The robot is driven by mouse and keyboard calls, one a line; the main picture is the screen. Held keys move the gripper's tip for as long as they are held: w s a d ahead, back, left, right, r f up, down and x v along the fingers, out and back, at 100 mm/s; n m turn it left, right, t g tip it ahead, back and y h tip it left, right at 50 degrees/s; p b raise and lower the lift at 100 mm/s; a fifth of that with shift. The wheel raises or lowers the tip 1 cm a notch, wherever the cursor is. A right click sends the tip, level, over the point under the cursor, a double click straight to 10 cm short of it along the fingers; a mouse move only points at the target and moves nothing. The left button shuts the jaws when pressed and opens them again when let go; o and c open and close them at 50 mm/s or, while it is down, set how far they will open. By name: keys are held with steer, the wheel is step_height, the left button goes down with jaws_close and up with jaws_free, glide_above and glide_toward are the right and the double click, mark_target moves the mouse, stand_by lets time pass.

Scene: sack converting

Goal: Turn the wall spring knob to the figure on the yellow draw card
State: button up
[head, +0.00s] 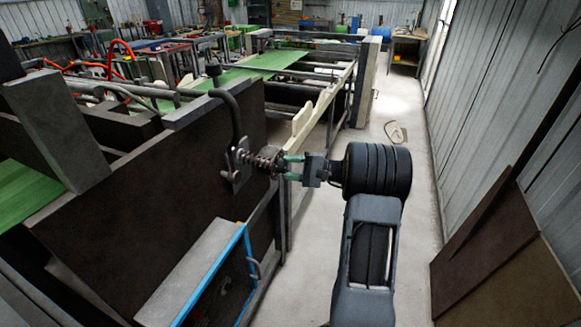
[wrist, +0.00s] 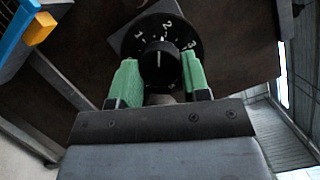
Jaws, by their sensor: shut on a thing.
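The black spring knob (wrist: 159,66) sits in front of a round black dial (wrist: 188,42) with white figures 1, 2 and 3. A white line on the knob points nearly straight up, just left of the 2. My gripper (wrist: 160,82) has one green finger on each side of the knob and is shut on it. In the head view my gripper (head: 292,166) meets the end of the coiled spring (head: 264,160) on the dark wall panel; the knob's face is hidden there. No readable yellow draw card shows in either view.
A blue-edged box (head: 205,275) stands below the spring. A yellow-orange block (wrist: 40,28) shows at upper left in the wrist view. A bent grey pipe (head: 238,115) rises beside the spring.

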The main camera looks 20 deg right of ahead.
steer(key=shift+m, duration=0.6)
steer(key=o, duration=0.9)
steer(key=shift+d+f, duration=0.1)
steer(key=b+v, duration=0.3)
steer(key=v, duration=1)
steer(key=shift+s+d+f, duration=0.2)
steer(key=shift+d, duration=0.05)
